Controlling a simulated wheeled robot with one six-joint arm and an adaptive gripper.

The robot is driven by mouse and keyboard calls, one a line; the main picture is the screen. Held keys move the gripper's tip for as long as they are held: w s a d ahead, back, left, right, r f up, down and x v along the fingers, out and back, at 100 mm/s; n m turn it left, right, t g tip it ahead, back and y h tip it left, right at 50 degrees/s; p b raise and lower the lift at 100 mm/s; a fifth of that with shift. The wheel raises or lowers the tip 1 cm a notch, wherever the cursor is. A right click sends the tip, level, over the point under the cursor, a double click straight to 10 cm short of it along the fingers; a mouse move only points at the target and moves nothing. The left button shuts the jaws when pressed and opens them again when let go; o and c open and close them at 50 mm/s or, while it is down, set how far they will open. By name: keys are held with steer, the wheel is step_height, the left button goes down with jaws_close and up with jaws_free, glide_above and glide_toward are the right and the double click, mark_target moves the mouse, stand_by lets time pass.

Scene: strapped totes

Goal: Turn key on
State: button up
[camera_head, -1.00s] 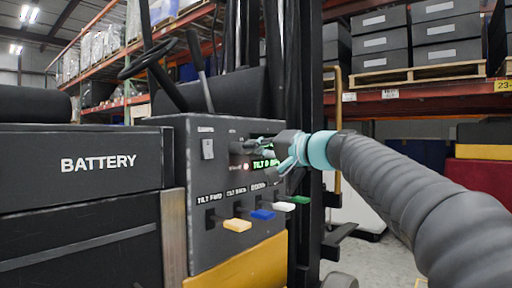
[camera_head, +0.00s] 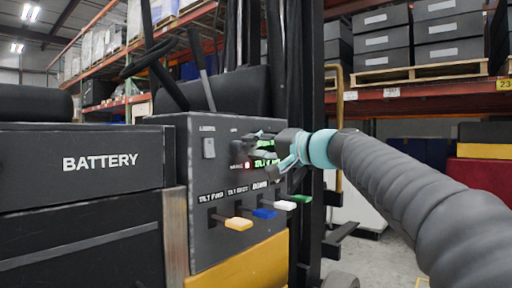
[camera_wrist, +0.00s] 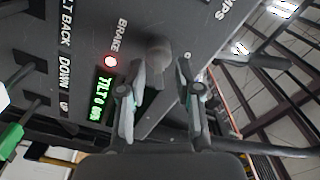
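A grey control panel (camera_head: 205,180) stands in front of me, with switch labels and a lit green display (camera_head: 266,163). In the wrist view, a dark round key knob (camera_wrist: 158,52) sticks out of the panel beside the BRAKE label. My gripper (camera_head: 258,146) is at the panel's upper right in the head view, covering part of the display. In the wrist view, my gripper's (camera_wrist: 162,75) two fingers stand apart, one on each side of the knob. Gaps show between fingers and knob, so contact is not apparent. The knob is largely hidden in the head view.
A red light (camera_wrist: 110,61) glows near the knob. A dark mast (camera_head: 300,100) rises behind the panel. A battery box (camera_head: 90,160) is at left.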

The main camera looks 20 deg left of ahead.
steer(key=v, duration=1.2)
steer(key=shift+w, duration=0.1)
steer(key=s+d+f+m+h, duration=0.1)
steer(key=d+f+h, duration=0.2)
steer(key=f, duration=0.5)
steer(key=s+d+f+m+g+h, duration=0.1)
steer(key=d+f+h, duration=0.15)
steer(key=f, duration=0.55)
steer(key=s+d+f+h, duration=0.2)
steer(key=f+h, duration=0.1)
steer(key=f, duration=0.5)
steer(key=s+d+f+h+p, duration=0.2)
steer(key=s+d+f+h, duration=0.2)
steer(key=s+d+f, duration=0.3)
steer(key=s+d+f+h+p, duration=0.1)
steer(key=s+d+f+h, duration=0.3)
steer(key=s+d+f, duration=0.3)
steer(key=s+d, duration=0.3)
steer(key=s, duration=0.4)
steer(key=shift+s+n+p, duration=0.25)
steer(key=shift+n+p, duration=0.05)
steer(key=shift+p, duration=0.05)
